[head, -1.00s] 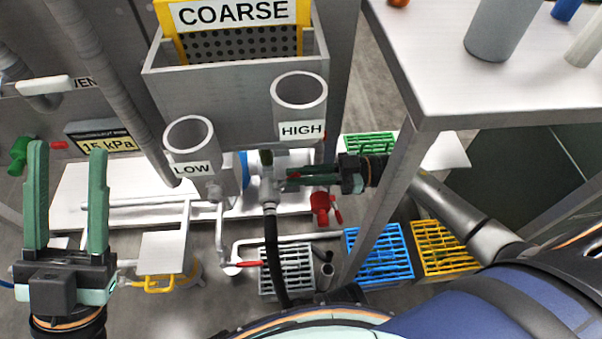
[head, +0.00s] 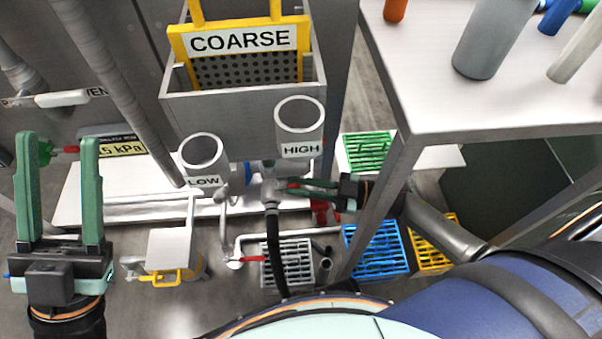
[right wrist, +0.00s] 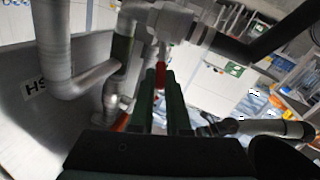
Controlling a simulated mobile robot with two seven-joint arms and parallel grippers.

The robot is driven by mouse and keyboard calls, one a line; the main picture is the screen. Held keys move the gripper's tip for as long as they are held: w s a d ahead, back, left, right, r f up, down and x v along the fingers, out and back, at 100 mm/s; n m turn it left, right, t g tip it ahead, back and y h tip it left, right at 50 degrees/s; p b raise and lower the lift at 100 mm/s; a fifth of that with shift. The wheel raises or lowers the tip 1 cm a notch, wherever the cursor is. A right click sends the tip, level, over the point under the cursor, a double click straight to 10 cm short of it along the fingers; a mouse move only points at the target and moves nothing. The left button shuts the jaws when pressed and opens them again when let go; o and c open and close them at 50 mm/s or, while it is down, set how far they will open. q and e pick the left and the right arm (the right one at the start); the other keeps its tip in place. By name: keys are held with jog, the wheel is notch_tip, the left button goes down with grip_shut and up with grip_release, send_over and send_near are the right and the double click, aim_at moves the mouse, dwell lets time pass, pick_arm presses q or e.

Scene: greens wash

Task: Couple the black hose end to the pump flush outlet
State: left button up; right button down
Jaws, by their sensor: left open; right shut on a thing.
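The black hose (head: 273,250) hangs below a grey fitting (head: 270,190) under the HIGH cup. Its upper end meets this fitting at a grey collar; whether it is locked there I cannot tell. In the right wrist view the black hose (right wrist: 285,32) runs from the upper right to a grey coupling (right wrist: 176,22). My right gripper (head: 290,184) is beside the fitting, its fingers shut on a small red handle (right wrist: 161,74). Which part the handle belongs to is partly hidden. My left gripper (head: 57,150) is open and empty, raised at the left.
The LOW cup (head: 203,153) and HIGH cup (head: 299,125) stand before the COARSE screen box (head: 240,108). A table (head: 430,105) with bottles is at the right, its leg close to my right arm. Green, blue (head: 376,250) and yellow crates sit below. Another red-handled valve (head: 250,259) is low down.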

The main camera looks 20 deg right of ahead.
jog(key=shift+s+a+t, duration=0.1)
jog(key=shift+t, duration=0.2)
jog(key=c, duration=0.9)
grip_release()
